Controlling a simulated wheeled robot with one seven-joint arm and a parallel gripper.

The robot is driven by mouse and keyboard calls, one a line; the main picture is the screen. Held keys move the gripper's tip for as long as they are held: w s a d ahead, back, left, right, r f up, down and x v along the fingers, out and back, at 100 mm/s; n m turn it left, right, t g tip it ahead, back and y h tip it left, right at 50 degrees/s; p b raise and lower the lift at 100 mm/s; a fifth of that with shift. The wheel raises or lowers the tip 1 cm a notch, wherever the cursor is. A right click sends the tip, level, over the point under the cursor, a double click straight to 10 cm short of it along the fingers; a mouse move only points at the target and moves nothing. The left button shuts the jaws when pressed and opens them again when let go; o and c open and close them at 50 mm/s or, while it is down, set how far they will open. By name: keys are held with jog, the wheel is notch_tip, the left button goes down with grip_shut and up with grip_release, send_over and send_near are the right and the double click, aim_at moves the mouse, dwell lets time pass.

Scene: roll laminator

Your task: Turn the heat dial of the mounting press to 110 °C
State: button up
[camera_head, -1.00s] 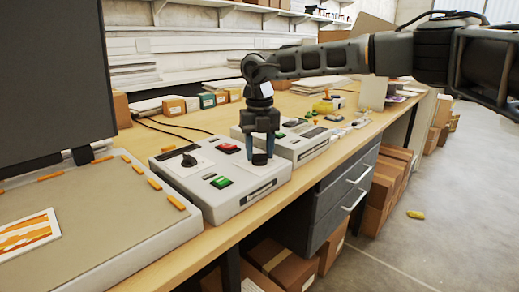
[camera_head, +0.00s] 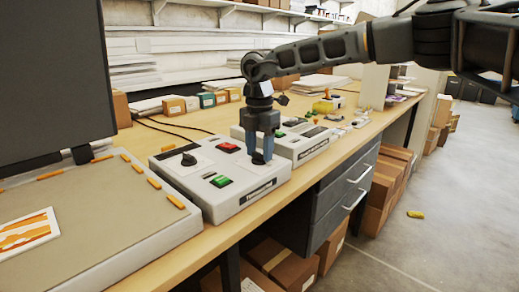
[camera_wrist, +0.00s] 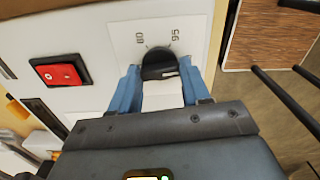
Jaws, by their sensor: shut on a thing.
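My gripper (camera_head: 260,152) points down at the right end of the front control box (camera_head: 222,208) on the bench. Its blue fingers are shut on a black dial (camera_wrist: 158,64), one on each side. The dial's white panel (camera_wrist: 190,32) shows scale marks that look like 80 and 95, turned over in the wrist view. The dial's pointer and the rest of the scale are hidden or unclear. A second black dial (camera_head: 188,160) sits free at the box's left. The box labels are too small to read surely.
A red switch (camera_wrist: 60,71) lies beside the gripped dial in the wrist view. A green switch (camera_head: 221,181) is near the box's front. A second control box (camera_head: 308,152) stands close behind. A large flat press (camera_head: 100,235) fills the left.

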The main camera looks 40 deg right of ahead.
aim_at(260, 153)
jog(key=shift+m, duration=0.5)
jog(key=o, duration=1.1)
jog(key=shift+c, duration=0.2)
jog(key=shift+r, duration=0.1)
notch_tip(260, 153, up, 8)
jog(key=shift+f, duration=0.15)
jog(key=shift+s, duration=0.1)
